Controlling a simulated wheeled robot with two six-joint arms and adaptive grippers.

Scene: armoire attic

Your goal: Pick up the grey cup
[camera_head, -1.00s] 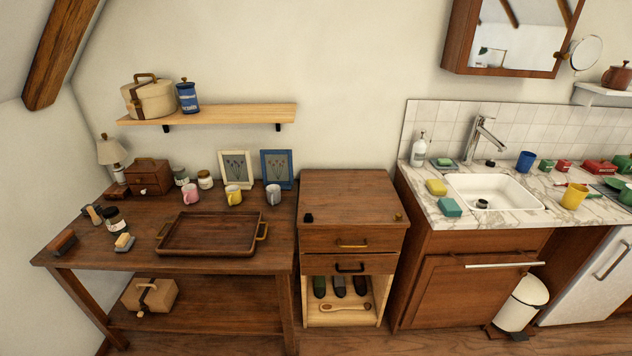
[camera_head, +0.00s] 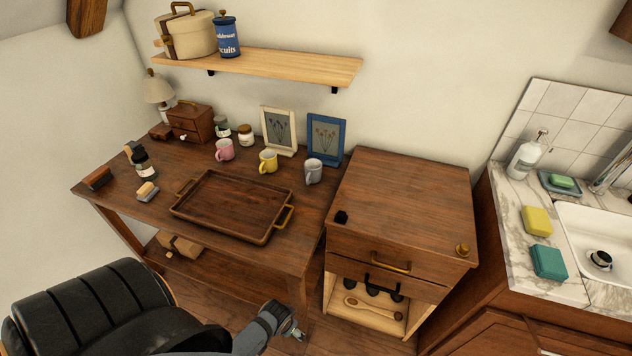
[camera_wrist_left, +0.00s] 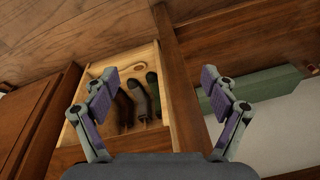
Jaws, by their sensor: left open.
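The grey cup (camera_head: 313,172) stands upright near the back right of the wooden table, in front of a blue picture frame (camera_head: 325,140). A yellow cup (camera_head: 268,162) and a pink cup (camera_head: 225,150) stand to its left. My left gripper (camera_head: 292,330) is low at the bottom of the head view, in front of the table and well away from the cup. In the left wrist view its fingers (camera_wrist_left: 168,80) are spread with nothing between them. The grey cup is not in the left wrist view. My right gripper is not in view.
A wooden tray (camera_head: 235,205) lies on the table in front of the cups. A wooden cabinet (camera_head: 400,200) stands right of the table. A black padded seat (camera_head: 90,310) fills the lower left. A shelf (camera_head: 290,68) hangs above. The sink counter (camera_head: 510,230) is at right.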

